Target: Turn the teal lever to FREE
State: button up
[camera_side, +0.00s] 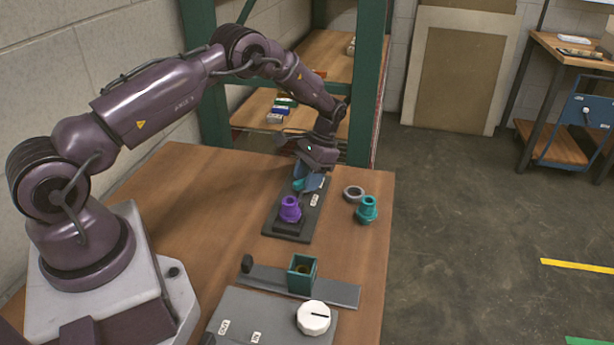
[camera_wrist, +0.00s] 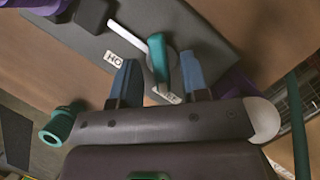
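The teal lever (camera_wrist: 158,58) sits on a round pivot on a dark grey plate (camera_wrist: 80,42). In the side view the lever (camera_side: 299,184) shows at the plate's far end, partly covered by my gripper. My gripper (camera_wrist: 158,78) has its two blue fingers apart, one on each side of the lever's end. A gap shows between the left finger and the lever; the right finger is closer, and I cannot tell if it touches. A white label (camera_wrist: 114,57) is upside down and only partly readable. A second label (camera_wrist: 168,96) is partly hidden between the fingers.
A purple fitting (camera_side: 290,210) stands on the plate's near part. A grey ring (camera_side: 354,193) and a teal fitting (camera_side: 367,210) lie to the right. A teal square box (camera_side: 302,275) and a panel with a white dial (camera_side: 313,317) are nearer. Green rack posts (camera_side: 367,85) stand behind.

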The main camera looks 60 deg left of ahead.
jog(key=v, duration=1.3)
jog(key=shift+f, duration=0.1)
jog(key=s+d+r+t, duration=0.5)
jog(key=s+r, duration=0.5)
jog(key=s, duration=0.4)
jog(key=s+d+r+t, duration=0.5)
jog(key=s+d+r, duration=0.4)
jog(key=s, duration=0.6)
jog(key=shift+s+d+r, duration=0.2)
jog(key=shift+s+r, duration=0.1)
jog(key=shift+r, duration=0.6)
